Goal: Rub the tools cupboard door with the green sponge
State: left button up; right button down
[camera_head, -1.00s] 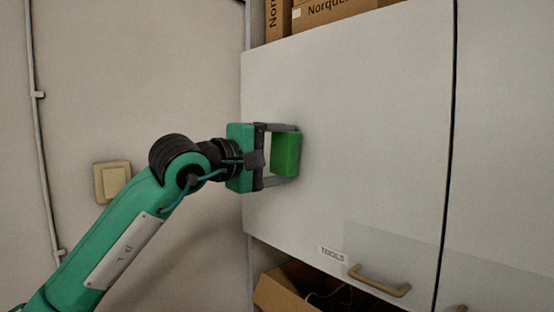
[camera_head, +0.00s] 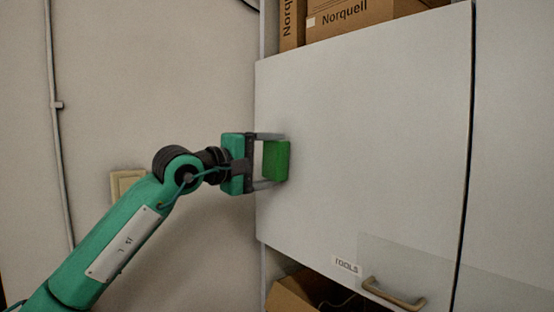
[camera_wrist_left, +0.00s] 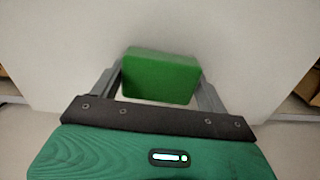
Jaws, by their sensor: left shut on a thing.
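The tools cupboard door (camera_head: 370,140) is a pale grey panel with a TOOLS label (camera_head: 346,265) and a handle (camera_head: 393,294) at its lower edge. My left gripper (camera_head: 272,160) is shut on the green sponge (camera_head: 276,161), near the door's left edge. In the left wrist view the sponge (camera_wrist_left: 160,76) sits between the two grey fingers, with the pale door (camera_wrist_left: 230,35) right behind it. The sponge is at or very near the door surface; I cannot tell whether it touches. My right gripper is not in view.
Cardboard boxes (camera_head: 360,14) stand above the door, and an open box (camera_head: 292,292) is below it. Another cupboard door (camera_head: 515,150) lies to the right. A wall switch (camera_head: 125,184) and a pipe (camera_head: 58,130) are on the left wall.

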pick_arm(q)
jog(key=shift+w+a, duration=0.2)
jog(key=shift+w, duration=0.05)
jog(key=shift+s+a+f+b, duration=0.15)
jog(key=shift+s+a+b, duration=0.3)
jog(key=shift+b, duration=0.1)
jog(key=b+v, duration=0.2)
jog(key=v, duration=0.1)
jog(key=shift+a, duration=0.2)
jog(key=shift+s+a+r, duration=0.2)
jog(key=shift+s+a, duration=0.3)
jog(key=shift+a, duration=0.05)
jog(key=shift+b, duration=0.3)
